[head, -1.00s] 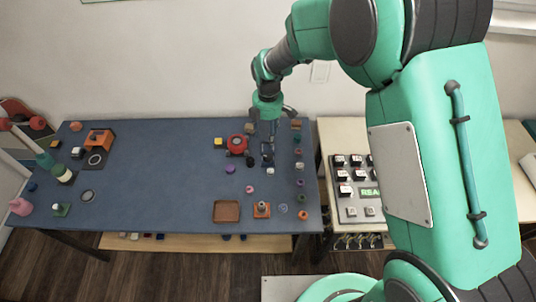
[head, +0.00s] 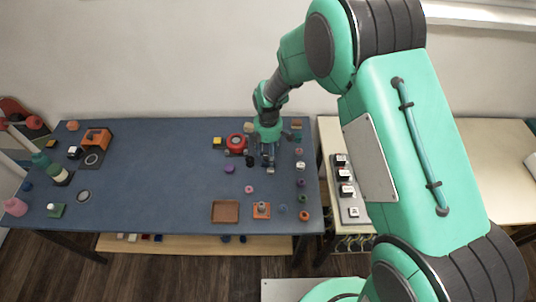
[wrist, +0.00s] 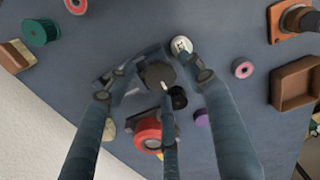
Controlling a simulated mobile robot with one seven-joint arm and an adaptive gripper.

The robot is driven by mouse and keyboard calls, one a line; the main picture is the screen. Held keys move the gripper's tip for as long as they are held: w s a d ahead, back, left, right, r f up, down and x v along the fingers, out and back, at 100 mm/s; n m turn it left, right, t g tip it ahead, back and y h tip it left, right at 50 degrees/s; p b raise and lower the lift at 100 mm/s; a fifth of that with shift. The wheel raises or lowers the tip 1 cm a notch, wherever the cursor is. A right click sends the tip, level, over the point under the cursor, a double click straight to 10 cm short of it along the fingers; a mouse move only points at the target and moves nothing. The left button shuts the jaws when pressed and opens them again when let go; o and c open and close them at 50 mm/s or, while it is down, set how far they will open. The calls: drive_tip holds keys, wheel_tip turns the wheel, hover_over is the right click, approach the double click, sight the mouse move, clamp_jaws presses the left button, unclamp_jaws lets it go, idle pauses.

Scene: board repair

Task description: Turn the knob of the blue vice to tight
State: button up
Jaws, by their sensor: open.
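The blue vice (head: 266,159) stands on the right part of the blue bench top, largely hidden under my gripper in the head view. In the wrist view, its blue body (wrist: 130,86) shows between my fingers, with a dark round knob (wrist: 158,73) bearing a pale mark. My gripper (head: 268,158) points down over the vice. In the wrist view, its three fingers (wrist: 160,76) are spread around the knob. I cannot tell whether any finger touches it.
A red round part (head: 235,142) and a small black part (head: 249,161) sit close to the left of the vice. A row of small coloured parts (head: 300,167) lies to its right. A brown tray (head: 225,211) stands nearer the front edge. The bench middle is clear.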

drive_tip(key=shift+f, duration=0.15)
drive_tip(key=c, duration=1.2)
